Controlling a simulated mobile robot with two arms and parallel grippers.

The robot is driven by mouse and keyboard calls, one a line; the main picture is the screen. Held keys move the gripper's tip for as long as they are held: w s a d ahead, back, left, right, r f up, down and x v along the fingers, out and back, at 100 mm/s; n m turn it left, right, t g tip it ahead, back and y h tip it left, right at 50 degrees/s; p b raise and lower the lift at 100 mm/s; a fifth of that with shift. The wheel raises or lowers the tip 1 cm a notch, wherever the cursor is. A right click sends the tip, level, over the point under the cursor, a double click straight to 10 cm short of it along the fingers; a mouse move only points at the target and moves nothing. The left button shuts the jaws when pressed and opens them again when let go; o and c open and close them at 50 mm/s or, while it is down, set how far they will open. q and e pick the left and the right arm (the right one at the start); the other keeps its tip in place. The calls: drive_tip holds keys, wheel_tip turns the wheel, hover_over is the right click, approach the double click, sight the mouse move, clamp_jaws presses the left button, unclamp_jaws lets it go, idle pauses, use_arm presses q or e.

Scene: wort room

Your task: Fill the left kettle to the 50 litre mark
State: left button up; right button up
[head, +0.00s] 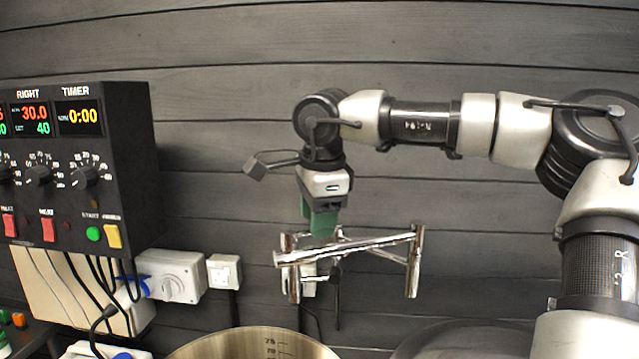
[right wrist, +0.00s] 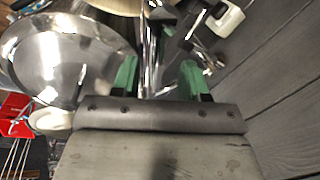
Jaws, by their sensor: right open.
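A steel kettle (head: 235,347) shows only its upper rim at the bottom of the head view, with scale marks near 75 and 70 on its inner wall. Its water level is hidden. A chrome swivel tap (head: 365,246) with a long spout hangs in front of the wall above it. My right gripper (head: 321,225) is at the left part of the tap, fingers pointing down. In the right wrist view its green fingers (right wrist: 157,75) are apart, with chrome pipe between or just beyond them; I cannot tell whether they touch it. My left gripper is out of view.
A black control box (head: 130,180) with displays, knobs and switches stands at the left. A shiny round steel surface (right wrist: 65,60) fills the right wrist view's left side. The plank wall is close behind.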

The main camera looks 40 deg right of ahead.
drive_tip(key=shift+w+f, duration=0.1)
drive_tip(key=shift+f, duration=0.85)
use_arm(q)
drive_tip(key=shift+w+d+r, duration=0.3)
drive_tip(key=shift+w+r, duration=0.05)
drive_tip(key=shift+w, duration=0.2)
